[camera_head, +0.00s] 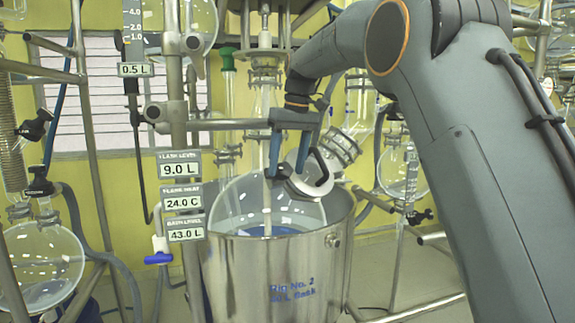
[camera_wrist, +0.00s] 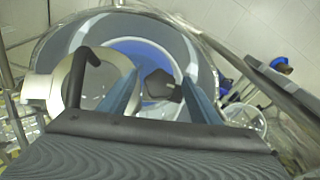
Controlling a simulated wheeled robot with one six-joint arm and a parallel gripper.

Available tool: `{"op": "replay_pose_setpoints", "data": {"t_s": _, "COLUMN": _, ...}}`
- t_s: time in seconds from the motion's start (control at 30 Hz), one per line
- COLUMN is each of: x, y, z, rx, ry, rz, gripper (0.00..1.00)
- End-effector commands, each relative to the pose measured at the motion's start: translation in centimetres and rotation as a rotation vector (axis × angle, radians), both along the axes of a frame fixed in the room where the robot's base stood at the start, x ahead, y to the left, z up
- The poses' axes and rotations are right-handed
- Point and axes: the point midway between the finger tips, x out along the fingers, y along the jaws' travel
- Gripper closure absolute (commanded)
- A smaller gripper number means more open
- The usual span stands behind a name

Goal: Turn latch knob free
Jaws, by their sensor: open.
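A dark latch knob (camera_wrist: 161,86) shows between my gripper's fingers in the wrist view. In the head view a small dark piece that looks like the same knob (camera_head: 284,170) sits at the left side of a round metal lid (camera_head: 312,187) with a curved black handle. The lid is on the glass flask's port; it also shows at the left of the wrist view (camera_wrist: 62,90). My gripper (camera_head: 286,173) is open, its two blue-grey fingers pointing down on either side of the knob. I cannot tell whether either finger touches it.
The glass flask (camera_head: 240,205) sits in a steel bath (camera_head: 265,275). Metal posts and display labels (camera_head: 181,164) stand to the left. A glass condenser joint (camera_head: 335,150) is close on the right. Another flask (camera_head: 40,262) hangs at the far left.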

Motion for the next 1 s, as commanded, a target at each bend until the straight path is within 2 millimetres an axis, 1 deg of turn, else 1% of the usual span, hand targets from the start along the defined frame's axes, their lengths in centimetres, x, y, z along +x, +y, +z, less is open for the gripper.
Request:
{"op": "replay_pose_setpoints", "data": {"t_s": 0.07, "x": 0.0, "y": 0.0, "z": 0.4, "rx": 0.001, "ry": -0.002, "rz": 0.000, "gripper": 0.43}}
{"op": "replay_pose_setpoints", "data": {"t_s": 0.17, "x": 0.0, "y": -0.2, "z": 1.4, "rx": 0.001, "ry": -0.004, "rz": 0.000, "gripper": 0.43}}
{"op": "replay_pose_setpoints", "data": {"t_s": 0.4, "x": -0.4, "y": -0.9, "z": 5.2, "rx": 0.001, "ry": -0.003, "rz": 0.000, "gripper": 0.43}}
{"op": "replay_pose_setpoints", "data": {"t_s": 0.5, "x": -0.5, "y": -1.1, "z": 6.5, "rx": 0.000, "ry": -0.002, "rz": -0.001, "gripper": 0.43}}
{"op": "replay_pose_setpoints", "data": {"t_s": 0.6, "x": -0.6, "y": -1.2, "z": 7.2, "rx": 0.000, "ry": 0.000, "rz": -0.001, "gripper": 0.43}}
{"op": "replay_pose_setpoints", "data": {"t_s": 0.7, "x": -0.7, "y": -1.3, "z": 7.5, "rx": 0.000, "ry": 0.001, "rz": -0.001, "gripper": 0.43}}
{"op": "replay_pose_setpoints", "data": {"t_s": 1.0, "x": -0.8, "y": -1.3, "z": 7.6, "rx": 0.000, "ry": 0.001, "rz": -0.001, "gripper": 0.43}}
